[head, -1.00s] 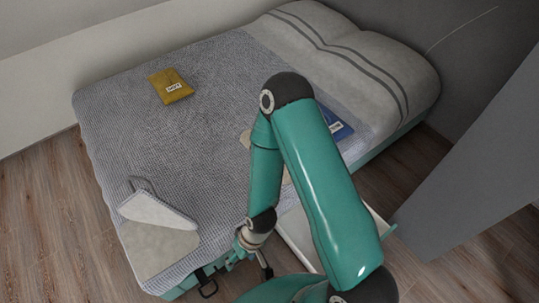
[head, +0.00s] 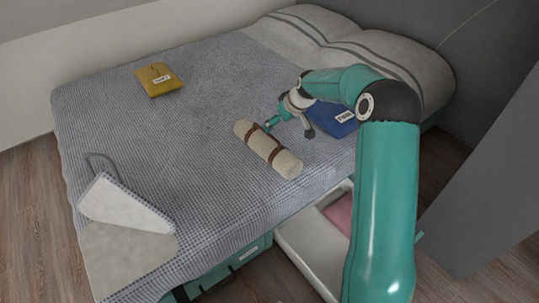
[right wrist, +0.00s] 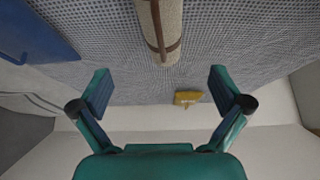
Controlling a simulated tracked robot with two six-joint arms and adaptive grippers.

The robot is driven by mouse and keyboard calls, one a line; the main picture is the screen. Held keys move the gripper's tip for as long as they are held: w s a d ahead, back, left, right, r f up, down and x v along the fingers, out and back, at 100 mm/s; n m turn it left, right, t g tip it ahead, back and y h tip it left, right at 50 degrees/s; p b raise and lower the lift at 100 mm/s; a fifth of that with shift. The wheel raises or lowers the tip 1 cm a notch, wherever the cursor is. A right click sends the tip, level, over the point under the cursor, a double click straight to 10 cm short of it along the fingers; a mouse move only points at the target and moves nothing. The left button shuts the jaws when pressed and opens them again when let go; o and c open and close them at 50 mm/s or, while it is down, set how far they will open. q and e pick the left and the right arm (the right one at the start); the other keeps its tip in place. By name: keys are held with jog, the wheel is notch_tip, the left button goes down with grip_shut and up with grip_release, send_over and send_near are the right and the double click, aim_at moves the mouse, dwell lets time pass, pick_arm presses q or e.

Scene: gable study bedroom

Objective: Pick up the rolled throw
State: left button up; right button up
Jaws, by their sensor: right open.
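The rolled throw (head: 268,150) is a cream roll with two brown straps, lying on the grey-blue bedspread near the bed's front edge. In the right wrist view its lower end (right wrist: 160,40) shows, lying lengthwise at the top middle. My right gripper (head: 290,124) is open and empty, just behind the roll in the head view. In the right wrist view the spread fingers (right wrist: 160,80) stand on either side of the roll's line, and the roll looks apart from them. My left gripper is not in view.
A blue labelled packet (head: 335,120) lies close to my right gripper. A yellow labelled packet (head: 158,79) lies at the back left. A pale folded item with a loop (head: 125,205) sits at the lower left. An open drawer (head: 300,246) holding something pink (head: 340,213) juts out below the bed.

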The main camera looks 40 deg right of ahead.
aim_at(268, 141)
jog(key=b+x, duration=0.2)
jog(key=x, duration=0.9)
jog(key=shift+d, duration=0.2)
jog(key=x, duration=0.1)
jog(key=b+x, duration=0.1)
jog(key=x, duration=0.2)
jog(key=shift+s+a+f+b, duration=0.25)
jog(key=shift+s+f+b, duration=0.05)
jog(key=shift+f, duration=0.1)
jog(key=shift+w+d+f, duration=0.1)
jog(key=shift+w+f, duration=0.25)
jog(key=shift+f, duration=0.1)
jog(key=c, duration=1.4)
jog(key=shift+r, duration=0.1)
jog(key=shift+c, duration=1.2)
jog(key=shift+r, duration=0.1)
